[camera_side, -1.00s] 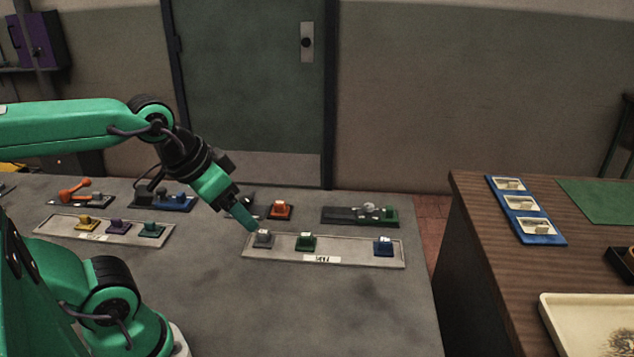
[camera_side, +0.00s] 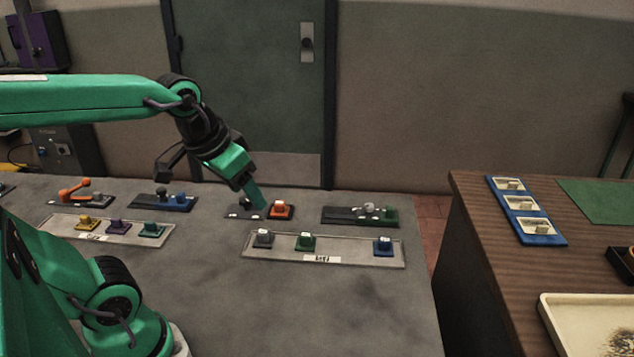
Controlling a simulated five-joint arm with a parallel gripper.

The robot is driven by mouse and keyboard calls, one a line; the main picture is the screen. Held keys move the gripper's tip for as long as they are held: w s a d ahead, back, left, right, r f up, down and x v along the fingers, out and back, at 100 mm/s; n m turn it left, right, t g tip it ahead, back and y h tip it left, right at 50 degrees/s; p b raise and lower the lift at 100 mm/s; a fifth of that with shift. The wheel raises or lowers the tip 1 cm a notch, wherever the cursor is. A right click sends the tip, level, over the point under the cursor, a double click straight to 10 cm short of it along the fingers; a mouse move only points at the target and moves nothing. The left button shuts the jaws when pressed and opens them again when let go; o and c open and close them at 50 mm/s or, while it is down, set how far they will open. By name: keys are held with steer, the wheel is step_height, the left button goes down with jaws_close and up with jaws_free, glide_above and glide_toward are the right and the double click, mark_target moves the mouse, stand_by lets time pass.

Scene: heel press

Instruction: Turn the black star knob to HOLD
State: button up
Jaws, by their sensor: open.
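My gripper (camera_side: 256,200) points down at a dark plate (camera_side: 230,212) in the middle of the back row, between a small dark knob and an orange block (camera_side: 281,210). The jaws are open, and I see nothing held in them. The dark knob (camera_side: 244,204) on this plate is partly hidden by my fingers. Another black knob (camera_side: 162,192) stands on the plate to the left, beside a blue block (camera_side: 180,202). Which of the two is the star knob I cannot tell at this size. No HOLD mark is readable.
In front lies a pale tray strip (camera_side: 345,258) with grey, green and blue blocks. A second pale strip (camera_side: 65,229) at left carries yellow, purple and teal ones. An orange lever (camera_side: 75,190) and a grey knob (camera_side: 369,209) flank the back row.

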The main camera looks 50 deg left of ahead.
steer(key=w+a+n+g, duration=0.2)
steer(key=w+a, duration=0.4)
steer(key=w, duration=0.1)
steer(key=n+g, duration=0.3)
steer(key=n, duration=0.2)
glide_above(246, 198)
step_height(246, 198, down, 15)
steer(key=shift+a+f, duration=0.1)
steer(key=shift+f, duration=0.1)
steer(key=shift+f, duration=3.75)
